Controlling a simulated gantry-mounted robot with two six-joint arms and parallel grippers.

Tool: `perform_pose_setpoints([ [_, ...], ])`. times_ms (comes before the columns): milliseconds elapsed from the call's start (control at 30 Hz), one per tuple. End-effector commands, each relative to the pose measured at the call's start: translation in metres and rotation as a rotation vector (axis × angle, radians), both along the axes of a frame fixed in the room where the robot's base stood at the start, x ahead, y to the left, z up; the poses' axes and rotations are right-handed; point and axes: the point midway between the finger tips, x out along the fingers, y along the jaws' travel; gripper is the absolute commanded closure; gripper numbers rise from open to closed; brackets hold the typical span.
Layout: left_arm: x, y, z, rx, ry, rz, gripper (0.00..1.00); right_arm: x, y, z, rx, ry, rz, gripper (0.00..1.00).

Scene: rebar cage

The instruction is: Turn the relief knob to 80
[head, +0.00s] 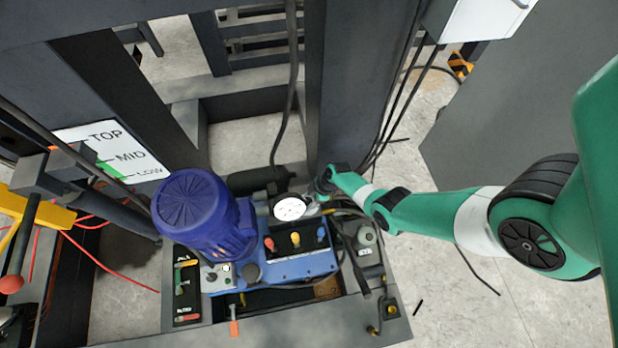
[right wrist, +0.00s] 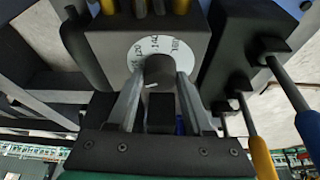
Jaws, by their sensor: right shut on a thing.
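The relief knob (right wrist: 159,70) is a dark grey round knob in front of a white dial plate (right wrist: 138,50) with black numbers, some of them covered or too small to read. A short white mark shows on the knob's lower left face. My right gripper (right wrist: 158,84) has one finger on each side of the knob and is shut on it. In the head view my right gripper (head: 322,190) is at the right side of the blue power unit (head: 295,266), beside the white round gauge (head: 289,208). The knob is hidden there. My left gripper is not in view.
A blue motor (head: 200,215) stands left of the gauge. Red, yellow and blue levers (head: 295,239) sit in front of it. A dark post (head: 345,90) rises behind my gripper, with black cables beside it. A TOP/MID/LOW sign (head: 115,150) is at left.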

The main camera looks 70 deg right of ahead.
Motion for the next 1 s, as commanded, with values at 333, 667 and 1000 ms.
perform_pose_setpoints([
  [333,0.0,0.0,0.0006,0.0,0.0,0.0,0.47,0.0005,-0.0021,-0.0018,-0.003,0.002,0.206,1.0],
  [667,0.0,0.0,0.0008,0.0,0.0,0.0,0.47,0.0002,-0.0019,-0.0011,-0.004,0.001,0.268,1.0],
  [1000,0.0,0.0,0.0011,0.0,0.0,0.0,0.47,0.0003,-0.0017,-0.0006,-0.003,0.002,0.271,1.0],
])
